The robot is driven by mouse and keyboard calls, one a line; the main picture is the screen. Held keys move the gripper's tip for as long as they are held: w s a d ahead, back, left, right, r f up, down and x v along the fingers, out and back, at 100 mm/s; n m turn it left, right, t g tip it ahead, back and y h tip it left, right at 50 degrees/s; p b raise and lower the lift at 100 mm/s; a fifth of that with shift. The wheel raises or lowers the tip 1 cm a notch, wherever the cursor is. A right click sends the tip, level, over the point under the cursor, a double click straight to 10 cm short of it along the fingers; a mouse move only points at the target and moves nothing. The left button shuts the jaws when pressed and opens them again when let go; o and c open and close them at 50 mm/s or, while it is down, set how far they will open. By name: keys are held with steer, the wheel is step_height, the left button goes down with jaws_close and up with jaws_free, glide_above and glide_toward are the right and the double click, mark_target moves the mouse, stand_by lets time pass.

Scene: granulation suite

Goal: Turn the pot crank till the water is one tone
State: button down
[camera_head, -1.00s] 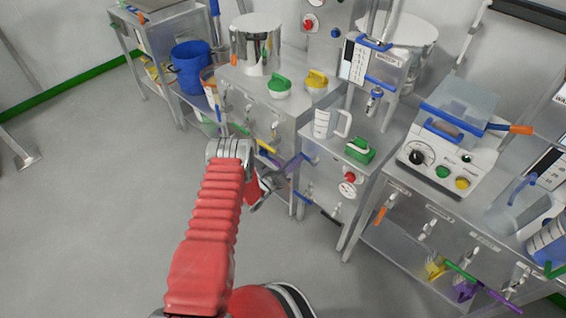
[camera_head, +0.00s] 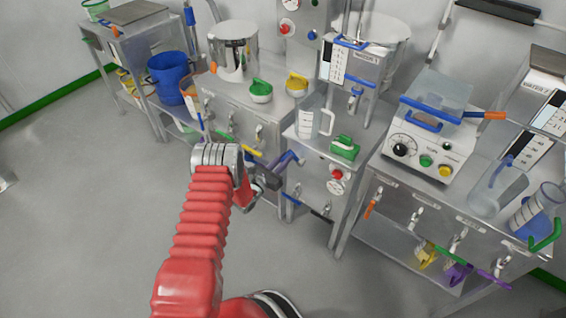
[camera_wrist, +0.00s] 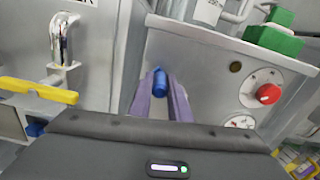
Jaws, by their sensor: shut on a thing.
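My gripper (camera_head: 294,159) reaches toward the front of the steel cabinets. In the wrist view its two purple fingers (camera_wrist: 160,92) are shut on a small blue cylindrical grip (camera_wrist: 160,79), just in front of a grey panel. I cannot tell whether this grip belongs to a crank; what it joins is hidden. A shiny steel pot (camera_head: 232,58) stands at the back left on the cabinet top. A second wide round vessel (camera_head: 384,28) stands behind the measuring box. No water surface shows in either, so its tone cannot be told.
A red knob (camera_wrist: 268,93) and a gauge (camera_wrist: 239,122) sit right of my fingers. A yellow-handled lever (camera_wrist: 38,91) sticks out on the left. The floor (camera_head: 80,220) at left is clear.

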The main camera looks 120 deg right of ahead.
steer(key=shift+s+a+r+m, duration=0.3)
steer(key=shift+m, duration=0.2)
steer(key=c, duration=1.6)
jaws_free()
steer(key=shift+c, duration=0.2)
steer(key=shift+d, duration=0.1)
steer(key=shift+w+f, duration=0.1)
steer(key=shift+w, duration=0.05)
